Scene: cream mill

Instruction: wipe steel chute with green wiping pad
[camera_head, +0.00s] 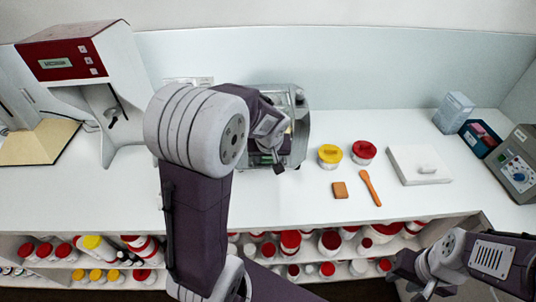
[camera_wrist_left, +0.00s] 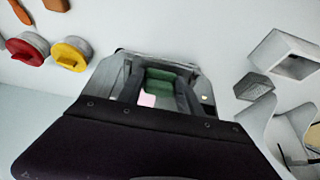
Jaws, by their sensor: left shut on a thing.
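My left gripper (camera_head: 277,158) reaches into the steel chute (camera_head: 301,122) at the back middle of the counter. My arm hides much of the chute in the head view. In the left wrist view the green wiping pad (camera_wrist_left: 158,80) is between the dark fingers, inside the chute's grey side walls (camera_wrist_left: 110,75). The gripper is shut on the pad. I cannot tell whether the pad touches the chute's surface. My right arm shows at the lower right of the head view, away from the chute, and its fingertips cannot be made out.
Right of the chute are a yellow-lidded jar (camera_head: 330,156), a red-lidded jar (camera_head: 364,152), a brown block (camera_head: 340,190), an orange spatula (camera_head: 370,187) and a white slab (camera_head: 419,165). A red-and-white machine (camera_head: 75,55) stands left. Shelves below hold several jars. The front counter is mostly clear.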

